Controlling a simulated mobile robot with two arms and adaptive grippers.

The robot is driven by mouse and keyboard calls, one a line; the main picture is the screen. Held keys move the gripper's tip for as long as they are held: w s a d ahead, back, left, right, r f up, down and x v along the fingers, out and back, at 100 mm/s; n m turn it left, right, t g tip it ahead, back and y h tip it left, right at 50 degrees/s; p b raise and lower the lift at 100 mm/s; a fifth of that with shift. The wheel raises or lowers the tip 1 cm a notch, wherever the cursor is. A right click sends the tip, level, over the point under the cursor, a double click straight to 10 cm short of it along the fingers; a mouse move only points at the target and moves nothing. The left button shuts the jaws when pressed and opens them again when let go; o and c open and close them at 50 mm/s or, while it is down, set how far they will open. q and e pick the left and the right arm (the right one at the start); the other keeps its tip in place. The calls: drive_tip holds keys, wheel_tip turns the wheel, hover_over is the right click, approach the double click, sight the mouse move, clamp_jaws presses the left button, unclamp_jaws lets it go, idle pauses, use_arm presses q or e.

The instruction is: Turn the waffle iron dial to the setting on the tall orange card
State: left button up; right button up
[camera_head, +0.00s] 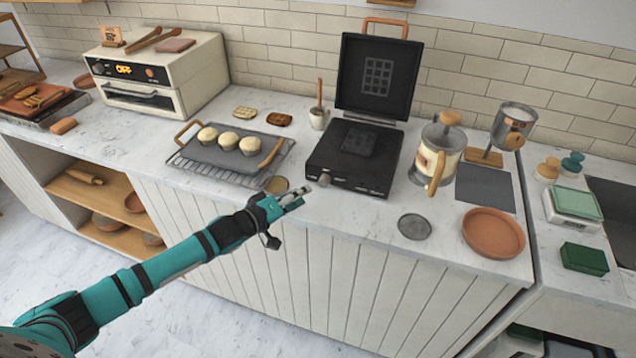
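The black waffle iron (349,166) stands open on the counter, its lid (378,76) raised at the back. Its round dial (324,179) is on the front face near the left corner; its pointer and marks are too small to read. An orange card (111,36) stands on top of the oven at the far left, its writing too small to read. I cannot tell if it is the tall one. My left gripper (299,196) is in front of the waffle iron, just left of and below the dial, seemingly apart from it. Its finger gap is unclear. My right gripper is not in view.
A press pot (440,152), grey disc (414,226) and terracotta dish (493,232) stand right. The front counter edge is close.

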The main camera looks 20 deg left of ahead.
sight(322, 183)
use_arm(q)
drive_tip(key=x, duration=0.7)
drive_tip(key=shift+w+d+f, duration=0.1)
drive_tip(key=shift+w+f, duration=0.05)
drive_tip(key=shift+w, duration=0.15)
clamp_jaws()
drive_tip(key=shift+p, duration=0.3)
